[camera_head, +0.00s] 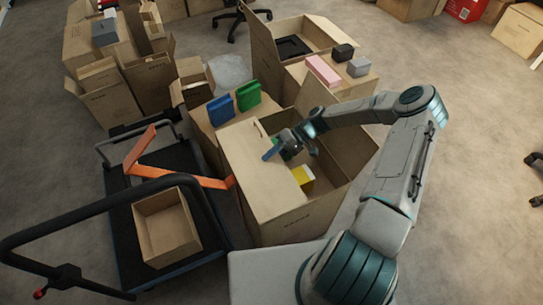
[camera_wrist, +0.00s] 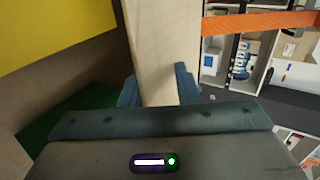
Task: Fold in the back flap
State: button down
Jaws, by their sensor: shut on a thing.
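A large open brown carton (camera_head: 285,222) stands at the middle of the head view. A broad cardboard panel (camera_head: 255,180) spans its left side, and it looks like one of its flaps. My gripper (camera_head: 279,148) is at the upper right edge of this flap, above the carton's opening. In the wrist view, my gripper (camera_wrist: 158,82) has one blue finger on each side of the pale cardboard flap (camera_wrist: 165,45) and is shut on it. I cannot tell how far the flap is tilted. The arm and gripper hide part of the carton's far side.
A yellow box (camera_head: 302,175) lies inside the carton; yellow and green also show in the wrist view. Blue (camera_head: 221,110) and green (camera_head: 248,96) boxes stand behind. A black trolley with a small open carton (camera_head: 168,232) and an orange strip (camera_head: 180,175) are on the left.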

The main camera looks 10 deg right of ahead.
jog(key=shift+s+a+f, duration=0.3)
jog(key=shift+s+f, duration=0.05)
jog(key=shift+f, duration=0.35)
jog(key=c, duration=1.6)
grip_release()
jog(key=shift+a, duration=0.1)
jog(key=shift+w+r, duration=0.1)
jog(key=shift+r, duration=0.15)
jog(key=r, duration=0.4)
jog(key=shift+d+r+p, duration=0.25)
jog(key=shift+d+p, duration=0.1)
jog(key=shift+d, duration=0.05)
jog(key=s+d+r, duration=0.1)
jog(key=d+r, duration=0.1)
jog(key=d, duration=0.1)
jog(key=s+d+r, duration=0.2)
jog(key=d, duration=0.1)
jog(key=s+d+r+p, duration=0.1)
jog(key=d+r, duration=0.1)
jog(key=d, duration=0.2)
jog(key=shift+s+r, duration=0.15)
jog(key=shift+r, duration=0.15)
